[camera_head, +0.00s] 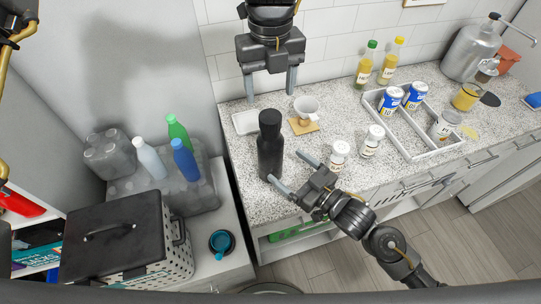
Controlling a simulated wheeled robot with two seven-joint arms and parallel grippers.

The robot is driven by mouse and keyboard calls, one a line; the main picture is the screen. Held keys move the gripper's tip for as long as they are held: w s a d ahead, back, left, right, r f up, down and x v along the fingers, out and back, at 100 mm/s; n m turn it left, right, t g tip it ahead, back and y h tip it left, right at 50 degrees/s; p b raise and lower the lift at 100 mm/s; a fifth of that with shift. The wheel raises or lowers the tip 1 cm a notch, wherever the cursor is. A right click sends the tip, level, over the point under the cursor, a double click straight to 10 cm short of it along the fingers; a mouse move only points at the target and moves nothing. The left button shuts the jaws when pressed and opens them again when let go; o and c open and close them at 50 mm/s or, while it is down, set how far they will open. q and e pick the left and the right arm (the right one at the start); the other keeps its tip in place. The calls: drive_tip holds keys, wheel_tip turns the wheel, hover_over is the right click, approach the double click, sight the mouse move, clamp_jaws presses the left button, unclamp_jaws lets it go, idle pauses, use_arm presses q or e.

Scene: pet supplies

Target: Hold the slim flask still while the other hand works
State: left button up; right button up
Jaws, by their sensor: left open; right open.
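The slim flask (270,150) is black with a dark cap and stands upright on the speckled counter near its left end. My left gripper (270,95) points down, with its fingers apart and empty; in the picture it is just above the flask's cap. My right gripper (285,166) comes in from the lower right, fingers open toward the flask's lower part. One fingertip is near the flask's base and the other is to its right. I cannot tell whether either finger touches it.
Behind the flask are a white tray (246,122) and a cup (306,107) by a wooden coaster (304,126). Two white jars, (338,156) and (372,140), stand right of my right gripper. A divided tray (428,152) holds cans. The counter's front edge is close.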

sight(280, 161)
drive_tip(key=x, duration=0.7)
drive_tip(key=shift+s, duration=0.1)
use_arm(q)
drive_tip(key=shift+s, duration=0.1)
